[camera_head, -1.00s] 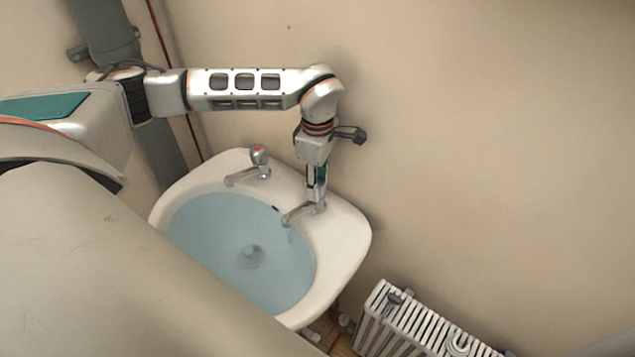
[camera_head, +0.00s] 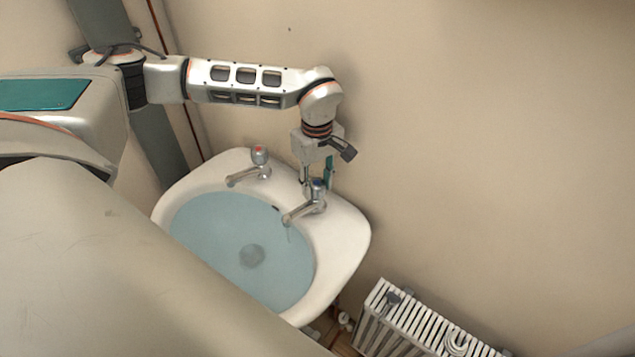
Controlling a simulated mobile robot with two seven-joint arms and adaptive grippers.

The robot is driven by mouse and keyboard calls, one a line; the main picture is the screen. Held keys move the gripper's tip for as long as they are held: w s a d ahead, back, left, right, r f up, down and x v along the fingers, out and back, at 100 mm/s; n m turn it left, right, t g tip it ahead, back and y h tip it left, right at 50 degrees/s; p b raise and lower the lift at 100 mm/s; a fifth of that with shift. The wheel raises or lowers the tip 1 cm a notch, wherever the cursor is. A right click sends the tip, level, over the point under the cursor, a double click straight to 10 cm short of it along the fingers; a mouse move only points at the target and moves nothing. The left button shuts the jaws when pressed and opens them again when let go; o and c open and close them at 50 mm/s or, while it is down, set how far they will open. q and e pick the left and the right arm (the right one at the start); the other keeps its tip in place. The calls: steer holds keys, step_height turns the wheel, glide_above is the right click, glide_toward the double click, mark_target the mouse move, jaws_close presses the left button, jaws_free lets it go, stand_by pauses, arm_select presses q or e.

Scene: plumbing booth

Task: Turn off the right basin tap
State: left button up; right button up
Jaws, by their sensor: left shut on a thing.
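The right basin tap (camera_head: 300,214) is chrome, with its spout pointing down and left over the white basin (camera_head: 345,240). A faint thin streak shows below its spout. My left gripper (camera_head: 316,184) comes down from above, with one finger on each side of this tap's blue-marked head, and is shut on it. The fingers partly hide the head. The left tap (camera_head: 250,173), with a red-marked top, stands apart from the gripper. My right gripper is not in view.
Bluish water (camera_head: 225,225) lies in the basin, with a dark drain (camera_head: 251,256) in it. A white radiator (camera_head: 420,325) stands at the lower right. A grey pipe (camera_head: 160,145) runs by the wall corner. My own body covers the lower left.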

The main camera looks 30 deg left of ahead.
mark_target(316, 183)
arm_select(q)
steer(key=m, duration=0.3)
steer(key=shift+m, duration=0.4)
steer(key=m, duration=0.4)
steer(key=shift+s+m, duration=0.1)
steer(key=shift+m, duration=0.2)
steer(key=m, duration=0.4)
steer(key=shift+a, duration=0.1)
steer(key=shift+m, duration=2)
steer(key=o, duration=1.1)
step_height(316, 183, up, 12)
steer(key=shift+r, duration=0.1)
